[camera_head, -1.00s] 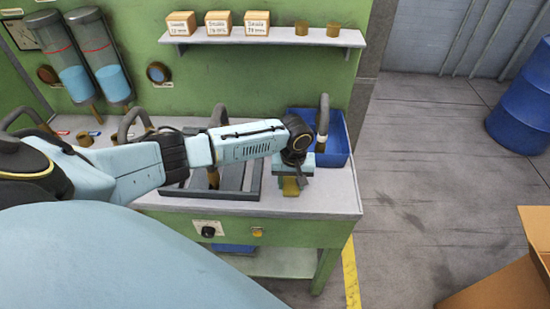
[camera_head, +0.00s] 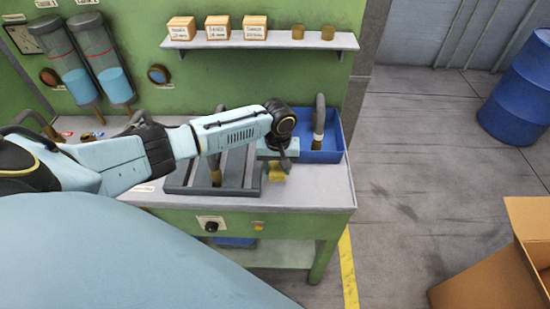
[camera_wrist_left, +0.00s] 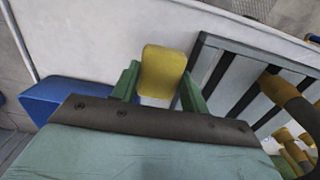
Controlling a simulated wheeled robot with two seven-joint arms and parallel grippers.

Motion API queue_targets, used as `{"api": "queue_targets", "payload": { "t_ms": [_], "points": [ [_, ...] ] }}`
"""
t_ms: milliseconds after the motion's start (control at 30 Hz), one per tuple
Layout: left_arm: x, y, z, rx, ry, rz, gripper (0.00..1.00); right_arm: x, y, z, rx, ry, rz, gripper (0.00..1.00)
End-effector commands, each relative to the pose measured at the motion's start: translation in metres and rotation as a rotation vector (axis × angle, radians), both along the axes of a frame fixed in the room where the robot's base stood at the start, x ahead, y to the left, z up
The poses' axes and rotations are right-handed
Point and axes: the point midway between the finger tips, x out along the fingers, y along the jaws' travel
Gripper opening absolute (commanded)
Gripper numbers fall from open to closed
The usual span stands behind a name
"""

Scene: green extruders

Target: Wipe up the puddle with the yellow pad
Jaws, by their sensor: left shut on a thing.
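My left gripper (camera_head: 277,166) is shut on the yellow pad (camera_head: 276,174), just over the worktop's right part, between the dark slotted rack and the front right corner. In the left wrist view the yellow pad (camera_wrist_left: 162,72) sits between the two green fingers of the left gripper (camera_wrist_left: 160,86). I cannot tell whether the pad touches the worktop (camera_head: 320,190). I cannot make out a puddle in either view; the gripper and arm hide part of the worktop. My right gripper is not in view.
The dark slotted rack (camera_head: 180,190) lies close to the left of the pad. A blue bin (camera_head: 337,150) holding a hooked tool (camera_head: 319,118) stands just behind the gripper. A shelf (camera_head: 260,42) with boxes hangs above. The worktop's front right corner is clear.

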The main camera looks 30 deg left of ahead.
Motion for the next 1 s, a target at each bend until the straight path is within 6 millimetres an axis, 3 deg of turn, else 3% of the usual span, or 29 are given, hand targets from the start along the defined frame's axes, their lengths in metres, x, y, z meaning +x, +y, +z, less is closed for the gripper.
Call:
{"api": "queue_targets", "payload": {
  "t_ms": [300,867,1000],
  "points": [
    [0.006,-0.009,0.025,-0.001,-0.001,-0.019,0.23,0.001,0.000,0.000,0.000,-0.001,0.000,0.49],
    [0.006,-0.010,0.026,-0.001,-0.001,-0.021,0.23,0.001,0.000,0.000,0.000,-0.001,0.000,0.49],
    [0.009,-0.011,0.026,-0.003,-0.004,-0.050,0.23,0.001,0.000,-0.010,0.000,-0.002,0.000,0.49]
  ]
}}
